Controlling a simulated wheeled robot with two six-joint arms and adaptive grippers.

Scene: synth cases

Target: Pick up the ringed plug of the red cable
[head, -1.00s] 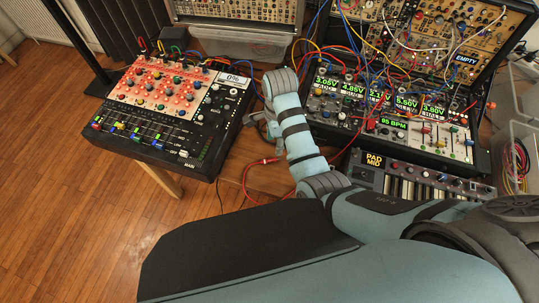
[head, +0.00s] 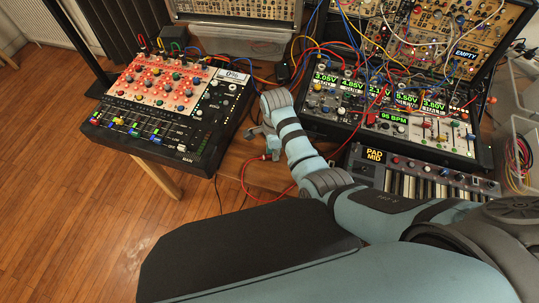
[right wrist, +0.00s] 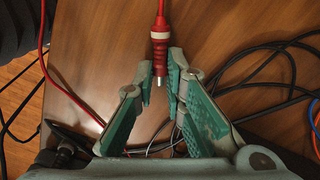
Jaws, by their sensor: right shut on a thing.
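The ringed plug (right wrist: 159,47) of the red cable is red with a white band and a bare metal tip, seen in the right wrist view. Its red cable (right wrist: 161,7) runs off the top edge. My right gripper (right wrist: 160,72) is shut on the plug near its tip end, one finger on each side. In the head view the right gripper (head: 269,149) is low over the wooden table, left of the synth case, and mostly hides the plug. My left gripper is not in view.
Black cables (right wrist: 262,65) lie right of the plug on the wooden table (head: 240,172). A mixer (head: 165,105) stands to the left, the patched synth case (head: 385,105) and keyboard (head: 425,178) to the right. Another stretch of red cable (right wrist: 58,82) lies left of the gripper.

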